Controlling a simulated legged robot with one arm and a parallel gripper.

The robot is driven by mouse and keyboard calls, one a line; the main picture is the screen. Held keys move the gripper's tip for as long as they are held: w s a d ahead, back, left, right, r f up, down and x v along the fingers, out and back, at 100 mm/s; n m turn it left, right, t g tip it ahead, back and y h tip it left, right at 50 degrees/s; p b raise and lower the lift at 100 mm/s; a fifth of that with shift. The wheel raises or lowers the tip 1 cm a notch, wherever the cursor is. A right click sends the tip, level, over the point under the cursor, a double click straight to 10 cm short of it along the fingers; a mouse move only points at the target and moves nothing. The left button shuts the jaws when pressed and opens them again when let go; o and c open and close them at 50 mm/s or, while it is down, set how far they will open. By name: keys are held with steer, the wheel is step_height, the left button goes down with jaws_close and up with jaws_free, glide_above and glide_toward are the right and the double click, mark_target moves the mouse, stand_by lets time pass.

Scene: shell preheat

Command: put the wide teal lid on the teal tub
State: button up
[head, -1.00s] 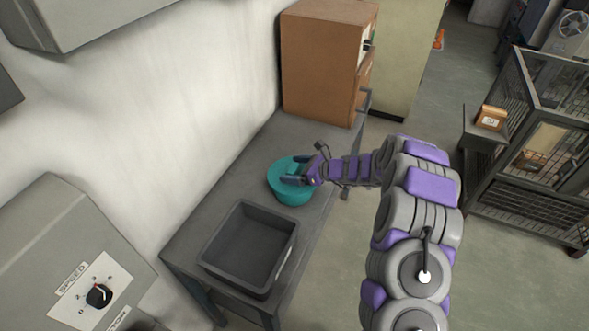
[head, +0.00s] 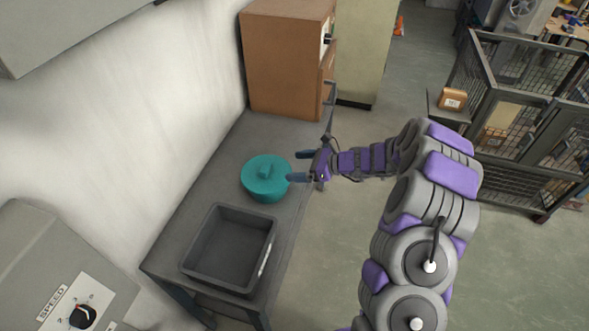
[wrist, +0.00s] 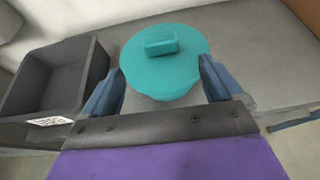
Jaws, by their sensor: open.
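The wide teal lid (head: 266,172) with its block-shaped knob lies on top of the teal tub (head: 267,196), covering its mouth. It looks level in the head view. The tub stands on the grey bench behind the dark tray. My gripper (head: 301,167) is open and empty, just right of the lid and apart from it. In the wrist view the lid (wrist: 160,57) shows ahead, beyond the spread fingers of my gripper (wrist: 162,82), with a little of the tub (wrist: 165,95) below its edge.
An empty dark grey tray (head: 230,248) stands on the near part of the bench (head: 212,160). A brown cabinet (head: 285,60) stands at the bench's far end. A white wall runs along the left. A mesh cage (head: 520,130) stands on the floor at right.

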steer(key=shift+s+r, duration=0.1)
steer(key=s+a+r+n+g+h, duration=0.1)
steer(key=s+a+r+n+g, duration=0.1)
steer(key=s+r+n, duration=0.45)
steer(key=s+a+r+n+g+h, duration=0.1)
steer(key=s+a+r+n+g, duration=0.15)
steer(key=s, duration=0.65)
steer(key=s+a+r+n+g+h, duration=0.1)
steer(key=s+a+r+n+g, duration=0.1)
steer(key=s+r+n, duration=0.4)
steer(key=s+d+n+h, duration=0.2)
steer(key=s+d, duration=0.3)
steer(key=s, duration=0.3)
steer(key=s+d+n+h, duration=0.2)
steer(key=s+d+h, duration=0.2)
steer(key=s, duration=0.4)
steer(key=s+d+r+n+h, duration=0.1)
steer(key=s+d+n+h, duration=0.2)
steer(key=s+d, duration=0.3)
steer(key=shift+s+h, duration=0.3)
steer(key=shift+s, duration=0.9)
